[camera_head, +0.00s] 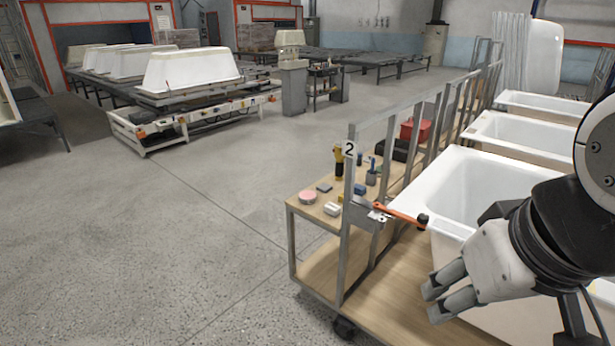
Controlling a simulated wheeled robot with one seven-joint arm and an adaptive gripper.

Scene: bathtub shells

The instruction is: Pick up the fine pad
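Several small items lie on the wooden top of a small side table at the cart. They include a pink round disc (308,197), a flat dark grey block (324,188), a white block (331,209) and a blue item (359,190). I cannot tell from this view which one is the fine pad. My gripper (434,300) is at the lower right, in front of the bathtub shell and well apart from these items. Its two fingers are spread with a gap between them, and nothing shows in it.
A yellow-black tool (339,161) and a red box (415,129) stand farther back. White bathtub shells (455,180) fill the right.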

